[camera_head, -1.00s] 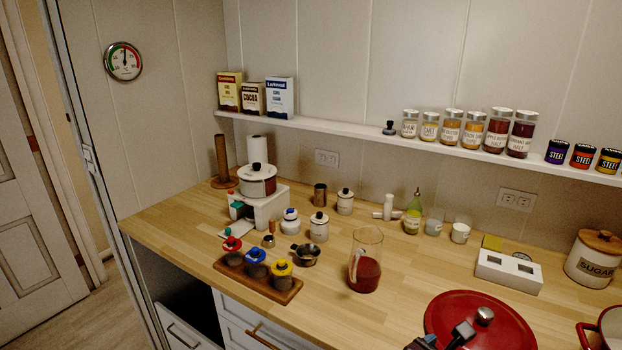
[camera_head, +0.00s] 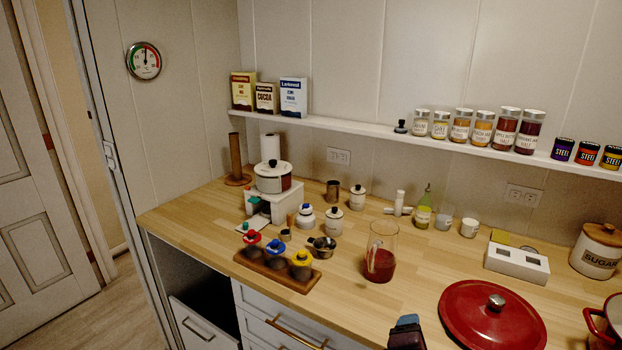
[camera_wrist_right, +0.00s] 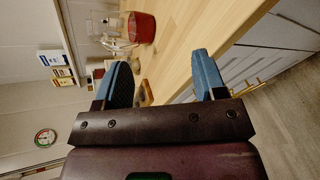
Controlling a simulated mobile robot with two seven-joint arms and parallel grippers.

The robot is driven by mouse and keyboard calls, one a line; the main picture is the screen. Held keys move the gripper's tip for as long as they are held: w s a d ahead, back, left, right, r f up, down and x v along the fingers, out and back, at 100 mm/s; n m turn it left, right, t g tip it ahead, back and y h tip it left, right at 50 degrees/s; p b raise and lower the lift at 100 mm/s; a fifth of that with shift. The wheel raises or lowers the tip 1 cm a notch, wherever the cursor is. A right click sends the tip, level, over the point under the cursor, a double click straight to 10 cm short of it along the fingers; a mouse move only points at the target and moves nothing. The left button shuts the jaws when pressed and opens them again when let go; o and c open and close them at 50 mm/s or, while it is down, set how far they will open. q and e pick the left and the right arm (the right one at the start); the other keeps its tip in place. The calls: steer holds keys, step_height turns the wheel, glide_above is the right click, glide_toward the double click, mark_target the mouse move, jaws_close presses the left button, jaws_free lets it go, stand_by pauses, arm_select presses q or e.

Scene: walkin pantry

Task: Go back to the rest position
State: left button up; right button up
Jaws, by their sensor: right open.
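My right gripper (camera_head: 407,332) shows at the bottom edge of the head view, just left of a red lid (camera_head: 480,325) with a metal knob. Only its blue and dark fingertip end is in that view. In the right wrist view, my right gripper (camera_wrist_right: 162,60) has its two blue fingers spread with nothing between them. It points along the counter front, near the wooden countertop (camera_wrist_right: 185,50). The lid lies on the countertop and the gripper appears apart from it. My left gripper is not in view.
A glass pitcher with red liquid (camera_head: 381,255) stands mid-counter. A wooden rack (camera_head: 275,271) with colored-top jars sits near the front edge. A red pot (camera_head: 604,325) is at far right. Drawers (camera_head: 285,322) are below. Bare countertop lies between pitcher and lid.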

steer(key=s+d+f+m+y, duration=0.2)
steer(key=f+m, duration=0.3)
steer(key=m, duration=0.3)
steer(key=s+d+f+m+t+y, duration=0.1)
steer(key=s+f+m+y, duration=0.3)
steer(key=m, duration=0.4)
step_height(320, 180, down, 2)
steer(key=shift+s+d+f+y, duration=0.15)
steer(key=shift+s+d+y, duration=0.2)
steer(key=shift+s, duration=0.3)
steer(key=shift+m+g+h, duration=0.65)
steer(key=shift+m+g, duration=0.25)
steer(key=s+d+f, duration=0.1)
steer(key=s+f, duration=0.1)
steer(key=s, duration=0.1)
steer(key=s+d+f, duration=0.2)
steer(key=s, duration=0.1)
steer(key=s+d+f, duration=0.2)
steer(key=s, duration=0.1)
steer(key=shift+s+f, duration=0.25)
steer(key=shift+s, duration=0.05)
steer(key=shift+c, duration=0.3)
